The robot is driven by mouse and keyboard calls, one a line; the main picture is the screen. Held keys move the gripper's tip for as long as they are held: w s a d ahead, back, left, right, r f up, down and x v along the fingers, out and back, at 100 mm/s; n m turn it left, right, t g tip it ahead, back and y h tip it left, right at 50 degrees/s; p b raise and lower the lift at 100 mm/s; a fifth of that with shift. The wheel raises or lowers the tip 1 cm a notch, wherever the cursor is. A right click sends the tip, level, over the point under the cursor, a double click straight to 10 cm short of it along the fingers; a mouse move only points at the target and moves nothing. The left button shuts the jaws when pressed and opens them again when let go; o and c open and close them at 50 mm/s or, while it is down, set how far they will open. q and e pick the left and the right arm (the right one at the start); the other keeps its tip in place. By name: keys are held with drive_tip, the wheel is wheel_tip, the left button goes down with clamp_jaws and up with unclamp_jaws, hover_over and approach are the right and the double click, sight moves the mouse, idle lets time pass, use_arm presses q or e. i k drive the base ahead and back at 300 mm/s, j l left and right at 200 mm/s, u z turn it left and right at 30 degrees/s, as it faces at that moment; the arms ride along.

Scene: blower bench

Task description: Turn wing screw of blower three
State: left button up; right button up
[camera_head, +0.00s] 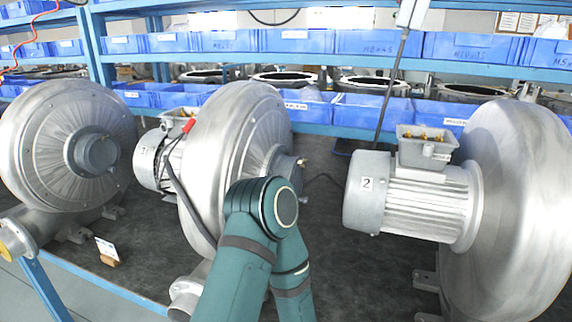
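Blower three (235,130) stands in the middle of the bench. It has a big round silver housing and, at its left, a ribbed motor (147,165) with a label "3". A small brass-coloured fitting (302,161) shows at the right of its hub; I cannot tell whether it is the wing screw. One of my teal arms rises from the bottom centre, its rounded joint in front of the lower right of this housing and hiding part of it. I cannot tell which arm it is. Neither of my grippers shows.
Blower two (415,195), with a label "2", stands at the right. Another blower (65,145) stands at the left. A small card in a wooden stand (106,252) is near the bench's front edge. Blue bins (375,108) line the shelves behind. Dark bench surface (335,245) is bare between blowers three and two.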

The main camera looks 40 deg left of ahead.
sight(299, 162)
drive_tip(key=u, duration=1)
